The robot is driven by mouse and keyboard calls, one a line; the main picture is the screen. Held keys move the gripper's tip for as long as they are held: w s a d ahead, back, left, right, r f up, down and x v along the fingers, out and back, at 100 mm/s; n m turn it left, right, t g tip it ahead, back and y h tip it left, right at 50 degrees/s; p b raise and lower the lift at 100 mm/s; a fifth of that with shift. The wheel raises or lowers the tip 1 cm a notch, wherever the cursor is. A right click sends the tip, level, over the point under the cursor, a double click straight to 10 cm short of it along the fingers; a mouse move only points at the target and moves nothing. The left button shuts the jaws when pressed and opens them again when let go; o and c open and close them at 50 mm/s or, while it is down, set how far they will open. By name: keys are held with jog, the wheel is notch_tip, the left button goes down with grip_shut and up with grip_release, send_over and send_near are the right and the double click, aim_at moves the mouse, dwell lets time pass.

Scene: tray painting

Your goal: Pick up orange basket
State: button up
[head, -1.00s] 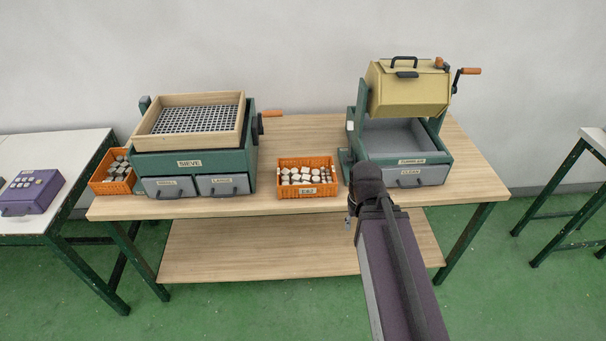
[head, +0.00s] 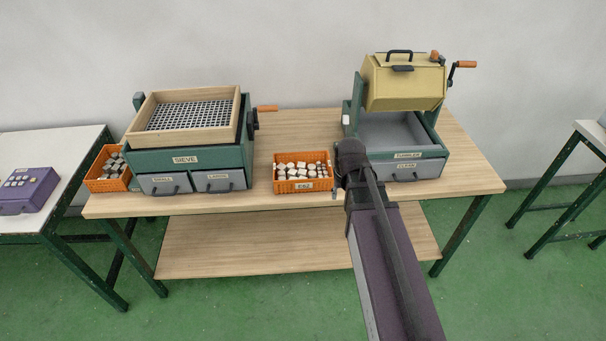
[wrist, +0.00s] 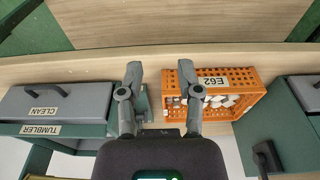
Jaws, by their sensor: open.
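An orange basket (head: 303,184) labelled E62 holds several pale pieces and stands mid-table between the sieve and the tumbler. It also shows upside down in the wrist view (wrist: 240,76). My gripper (wrist: 160,75) is open, with nothing between its fingers. In the wrist view its right finger overlaps the basket's left end; I cannot tell whether they touch. In the head view the end of my arm is at the basket's right side, and the fingertips are hidden. A second orange basket (head: 94,185) with grey pieces sits left of the sieve.
The sieve (head: 143,158) with two drawers stands left of the middle basket. The tumbler (head: 440,150) stands close on the right, its CLEAN drawer (wrist: 60,101) at the wrist view's left. The wooden table (head: 470,175) is bare at right.

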jog(key=w+t, duration=0.1)
jog(key=w, duration=0.4)
jog(key=w+r+t, duration=0.1)
jog(key=w, duration=0.4)
jog(key=w+r+t, duration=0.1)
jog(key=w, duration=0.5)
jog(key=shift+p, duration=0.35)
jog(key=shift+s, duration=0.1)
jog(key=shift+f, duration=0.1)
jog(key=b, duration=0.7)
send_over(329, 175)
jog(key=s, duration=0.2)
notch_tip(329, 175, down, 7)
jog(key=shift+d+f, duration=0.1)
jog(key=shift+w+f+b, duration=0.2)
jog(key=shift+f+b, duration=0.05)
jog(key=shift+b, duration=0.25)
jog(key=shift+w+b+x, duration=0.25)
jog(key=shift+b+x, duration=2.05)
jog(key=shift+x, duration=0.35)
jog(key=shift+r, duration=0.15)
